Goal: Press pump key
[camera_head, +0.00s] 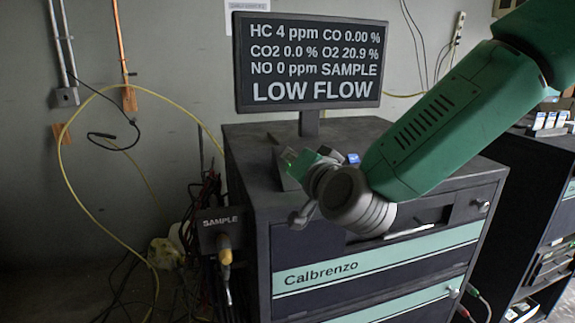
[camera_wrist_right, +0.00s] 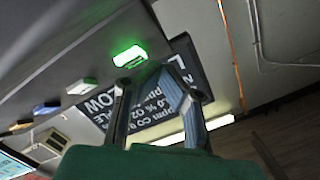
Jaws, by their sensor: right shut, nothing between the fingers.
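A dark monitor (camera_head: 310,62) on the cabinet reads "LOW FLOW", with HC 4 ppm and SAMPLE above. It also shows upside down in the right wrist view (camera_wrist_right: 103,107). I cannot read which is the pump key. My right gripper (camera_head: 300,168) is low over the cabinet top beside the keys, shut and empty. Its fingers (camera_wrist_right: 163,78) show beside the green key; contact is unclear. My left gripper is out of view.
The dark Calbrenzo cabinet (camera_head: 384,262) stands below my right arm. A SAMPLE box (camera_head: 221,228) with a yellow-handled fitting and cables is at its left side. A yellow hose loops along the wall. Another dark cabinet (camera_head: 535,185) stands at the right.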

